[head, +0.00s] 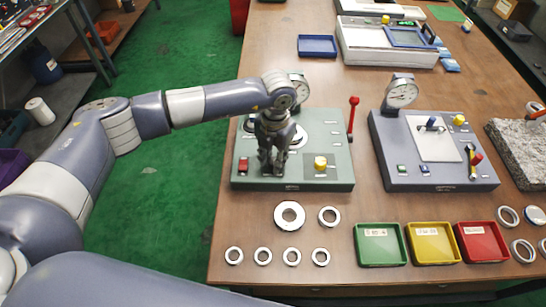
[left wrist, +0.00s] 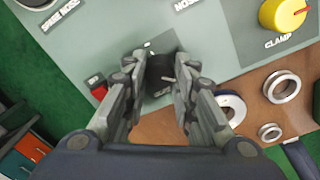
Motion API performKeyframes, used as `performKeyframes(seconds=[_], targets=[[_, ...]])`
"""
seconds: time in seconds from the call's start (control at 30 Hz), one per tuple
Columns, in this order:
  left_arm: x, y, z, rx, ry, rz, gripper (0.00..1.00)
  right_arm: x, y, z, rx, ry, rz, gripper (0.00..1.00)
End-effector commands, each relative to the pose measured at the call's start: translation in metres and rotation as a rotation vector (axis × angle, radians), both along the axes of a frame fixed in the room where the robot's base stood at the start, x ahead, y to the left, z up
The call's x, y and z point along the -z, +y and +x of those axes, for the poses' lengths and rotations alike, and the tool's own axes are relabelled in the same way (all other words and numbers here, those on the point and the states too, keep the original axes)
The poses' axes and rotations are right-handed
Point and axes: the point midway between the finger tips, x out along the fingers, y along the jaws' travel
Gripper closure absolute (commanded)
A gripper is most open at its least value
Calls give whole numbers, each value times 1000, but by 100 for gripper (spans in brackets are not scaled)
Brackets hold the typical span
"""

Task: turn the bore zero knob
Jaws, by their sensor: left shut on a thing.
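The left gripper (head: 272,170) points down at the front of the grey-green gauge unit (head: 340,150). In the left wrist view my left gripper (left wrist: 160,85) has its two fingers on either side of a dark knob (left wrist: 161,68) on the panel and is shut on it. The knob has a light pointer line, and its label is partly covered. The gripper hides the knob in the head view. A yellow clamp knob (head: 320,163) sits to the right of the gripper, and it also shows in the left wrist view (left wrist: 284,14). My right gripper is not in view.
A red button (head: 243,165) is left of the gripper. A red-topped lever (head: 352,115) and a dial gauge (head: 299,86) stand on the unit. Metal rings (head: 289,215) and green, yellow and red trays (head: 380,262) lie in front. A second gauge unit (head: 480,183) is at right.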

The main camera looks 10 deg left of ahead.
Motion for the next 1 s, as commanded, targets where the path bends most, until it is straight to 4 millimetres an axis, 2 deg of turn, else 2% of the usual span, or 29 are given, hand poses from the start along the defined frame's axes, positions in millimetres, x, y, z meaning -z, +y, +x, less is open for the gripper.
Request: performKeyframes(seconds=[0.37,1.0], targets=[[2,-1,1,-214,-2,-1,99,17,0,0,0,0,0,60],[1,-2,2,-821,-1,-1,99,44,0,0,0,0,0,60]])
